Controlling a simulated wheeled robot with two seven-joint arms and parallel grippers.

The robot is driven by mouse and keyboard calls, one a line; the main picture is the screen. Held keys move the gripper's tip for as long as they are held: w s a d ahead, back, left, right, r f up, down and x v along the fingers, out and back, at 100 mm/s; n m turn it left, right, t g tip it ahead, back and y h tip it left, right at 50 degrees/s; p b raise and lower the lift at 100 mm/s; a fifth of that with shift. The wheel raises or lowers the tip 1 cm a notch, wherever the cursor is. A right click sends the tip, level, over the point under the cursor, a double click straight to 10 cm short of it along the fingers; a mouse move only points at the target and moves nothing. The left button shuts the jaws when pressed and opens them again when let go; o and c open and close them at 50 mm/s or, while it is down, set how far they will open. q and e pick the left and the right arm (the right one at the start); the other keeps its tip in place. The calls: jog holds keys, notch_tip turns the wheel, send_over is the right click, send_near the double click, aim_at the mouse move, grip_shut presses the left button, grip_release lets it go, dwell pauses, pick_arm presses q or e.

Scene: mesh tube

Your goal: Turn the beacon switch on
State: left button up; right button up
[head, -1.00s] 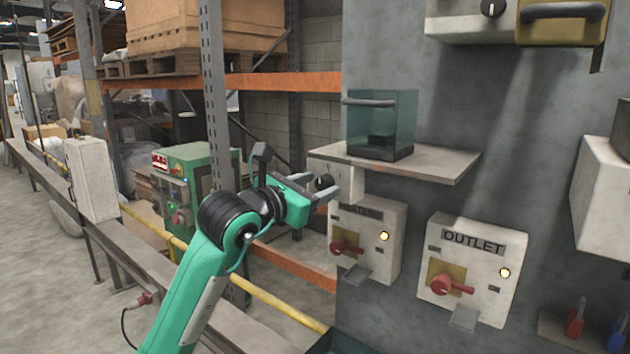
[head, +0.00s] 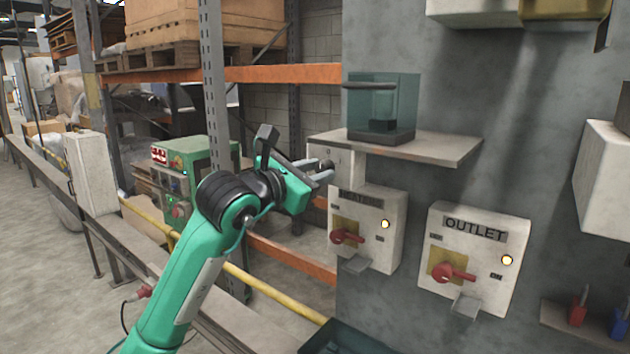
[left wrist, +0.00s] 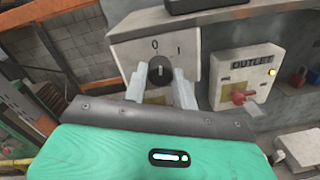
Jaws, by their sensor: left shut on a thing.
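A black rotary knob (left wrist: 160,72), with the marks 0 and I above it, sits on the front of a white switch box (left wrist: 130,50) under a shelf. The box also shows in the head view (head: 340,166). My left gripper (head: 325,168) reaches it from the left, and its pale fingers (left wrist: 161,88) stand on both sides of the knob, shut on it. The knob's light pointer line looks roughly upright, close to the 0. No beacon label is readable, and no beacon lamp can be clearly made out.
Below are two boxes with red handles and lit yellow lamps: a partly hidden label (head: 366,228) and OUTLET (head: 473,260). A teal clear case (head: 383,105) stands on the shelf (head: 440,150) above. Orange racking (head: 285,74) and a yellow rail (head: 270,288) lie left.

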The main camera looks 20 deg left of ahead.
pick_arm(q)
jog(key=shift+m+y+b, duration=0.3)
jog(key=shift+m+b, duration=4.6)
jog(key=shift+b, duration=0.3)
jog(key=o, duration=1)
jog(key=shift+c, duration=0.2)
